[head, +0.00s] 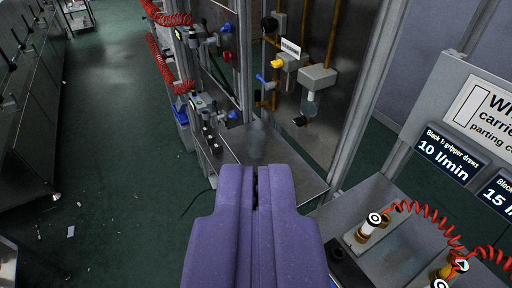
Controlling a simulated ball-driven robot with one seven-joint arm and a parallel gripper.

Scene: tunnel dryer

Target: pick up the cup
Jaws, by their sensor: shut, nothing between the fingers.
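My gripper (257,180) is purple and fills the lower middle of the head view. Its two fingers are together with nothing between them. Just beyond the fingertips, a faint, grey, see-through shape that looks like the cup (257,146) stands on a metal shelf (296,162). The fingers hide its lower part, and I cannot tell whether they touch it.
Behind the shelf is a metal panel with pipes, valves and a clear bowl (311,104). Red coiled hoses (430,213) and fittings lie at right, below a sign (480,110). Green floor (105,150) is mostly open at left, with scraps of litter.

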